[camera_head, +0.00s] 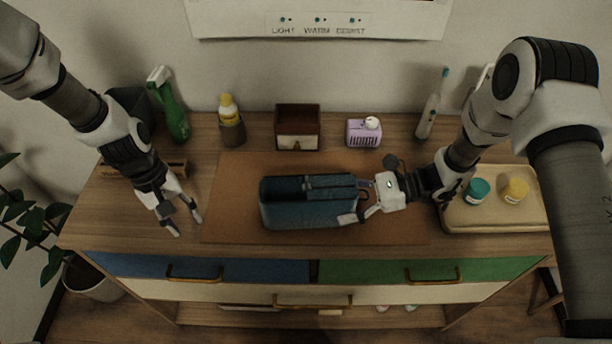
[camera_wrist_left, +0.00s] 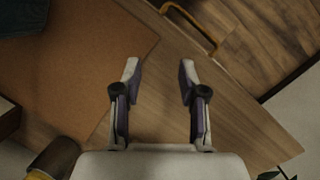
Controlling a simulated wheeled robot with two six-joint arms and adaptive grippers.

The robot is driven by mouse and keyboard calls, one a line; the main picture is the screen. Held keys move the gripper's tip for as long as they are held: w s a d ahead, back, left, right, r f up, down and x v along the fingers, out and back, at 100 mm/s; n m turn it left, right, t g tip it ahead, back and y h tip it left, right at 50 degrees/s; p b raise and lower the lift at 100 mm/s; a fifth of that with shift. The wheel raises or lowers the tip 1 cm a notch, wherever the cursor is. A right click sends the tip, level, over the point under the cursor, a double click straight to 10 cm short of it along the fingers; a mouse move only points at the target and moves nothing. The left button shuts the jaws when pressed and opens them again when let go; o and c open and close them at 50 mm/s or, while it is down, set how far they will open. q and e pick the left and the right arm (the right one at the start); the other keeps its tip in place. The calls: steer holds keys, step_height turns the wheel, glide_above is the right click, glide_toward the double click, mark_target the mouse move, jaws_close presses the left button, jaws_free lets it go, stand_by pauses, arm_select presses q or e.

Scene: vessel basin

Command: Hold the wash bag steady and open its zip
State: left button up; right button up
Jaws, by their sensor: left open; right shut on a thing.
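The wash bag (camera_head: 285,215) is a blue-teal box-shaped bag lying on the brown mat (camera_head: 230,170). Its top has a dark lengthwise gap and a band along it; how far the zip is open is hard to tell. My right gripper (camera_head: 355,201) is at the bag's right end, fingers spread and shut on that end. A small dark loop shows between the fingers, perhaps the zip pull. My left gripper (camera_head: 188,228) is open and empty, left of the bag near the mat's left edge. In the left wrist view its fingers (camera_wrist_left: 158,70) are apart, with a dark blue corner of the bag (camera_wrist_left: 20,15) at upper left.
A tray (camera_head: 490,218) with a teal jar (camera_head: 476,190) and a yellow jar (camera_head: 514,190) is at right. The mat left of the bag is clear.

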arm_select(q)
steer(key=s+d+r+n+g+h, duration=0.2)
steer(key=d+r+n+h, duration=0.25)
steer(key=d, duration=0.25)
steer(key=n+t+h, duration=0.5)
steer(key=n+h, duration=0.2)
steer(key=n, duration=0.1)
glide_toward(307, 178)
steer(key=shift+m+y, duration=0.25)
steer(key=shift+y, duration=0.1)
steer(key=x, duration=1)
steer(key=shift+d+r, duration=0.1)
steer(key=shift+r, duration=0.1)
jaws_close()
